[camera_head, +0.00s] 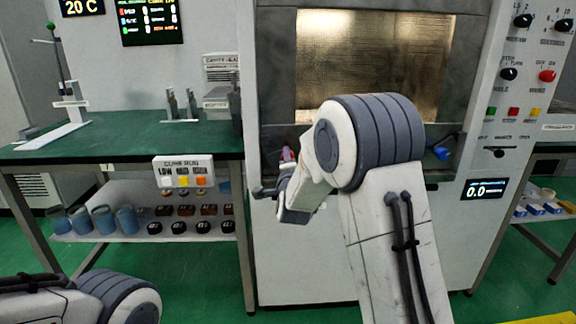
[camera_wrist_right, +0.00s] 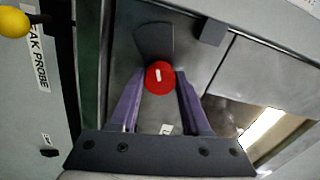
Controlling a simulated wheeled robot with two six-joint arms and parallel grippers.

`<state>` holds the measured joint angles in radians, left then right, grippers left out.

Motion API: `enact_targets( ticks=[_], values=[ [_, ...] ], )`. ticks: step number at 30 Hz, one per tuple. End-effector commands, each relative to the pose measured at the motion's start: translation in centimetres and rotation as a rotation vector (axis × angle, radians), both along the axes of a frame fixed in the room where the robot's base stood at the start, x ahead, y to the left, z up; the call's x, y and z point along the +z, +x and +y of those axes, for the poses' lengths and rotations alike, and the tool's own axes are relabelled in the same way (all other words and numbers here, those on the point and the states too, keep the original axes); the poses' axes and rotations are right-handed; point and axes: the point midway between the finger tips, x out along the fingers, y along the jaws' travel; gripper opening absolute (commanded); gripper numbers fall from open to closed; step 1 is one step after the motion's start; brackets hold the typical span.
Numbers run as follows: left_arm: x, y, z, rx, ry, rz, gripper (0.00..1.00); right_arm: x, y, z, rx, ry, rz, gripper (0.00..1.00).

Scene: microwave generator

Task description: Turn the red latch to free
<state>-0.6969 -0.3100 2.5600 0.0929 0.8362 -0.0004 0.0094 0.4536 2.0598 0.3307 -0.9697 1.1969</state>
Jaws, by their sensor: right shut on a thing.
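The red latch (camera_wrist_right: 159,78) shows in the right wrist view as a round red knob with a short white mark. It sits on a grey metal panel, just below a dark grey plate. My right gripper (camera_wrist_right: 161,82) has its two purple fingers on either side of the knob, shut on it. In the head view, my right gripper (camera_head: 287,155) is at the left side of the microwave generator's front, largely hidden by my own arm. The latch cannot be made out there. Part of my left arm shows at the bottom left; its gripper is out of frame.
The generator's window (camera_head: 372,58) glows above my arm. A blue knob (camera_head: 441,153) is on its right side. A green-topped bench (camera_head: 130,143) stands left, with blue cups (camera_head: 103,220) on its lower shelf. A yellow ball (camera_wrist_right: 14,22) by the leak probe label shows in the wrist view.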

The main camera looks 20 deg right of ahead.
Motion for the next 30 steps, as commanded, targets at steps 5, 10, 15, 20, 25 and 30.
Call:
enact_targets(
  ticks=[5,10,15,20,25,30],
  values=[
    [-0.7,0.0,0.0,0.000,0.000,0.000,0.50,-0.3,0.0,0.1,0.003,-0.158,0.049,0.00],
    [-1.0,0.0,0.0,0.000,0.000,0.000,0.50,-0.3,0.0,0.1,0.003,-0.302,0.091,0.00],
    [-1.2,0.0,0.0,0.000,0.000,0.000,0.50,-0.2,0.0,0.1,0.004,-0.422,0.126,0.00],
    [-1.3,0.0,0.0,0.000,0.000,0.000,0.50,-0.2,0.0,0.1,0.004,-0.506,0.150,0.00],
    [-1.4,0.0,0.0,0.000,0.000,0.000,0.50,-0.2,0.0,0.1,0.005,-0.563,0.166,0.00],
    [-1.4,0.0,0.0,0.000,0.000,0.000,0.50,-0.2,0.0,0.1,0.005,-0.590,0.174,0.00]
  ],
)
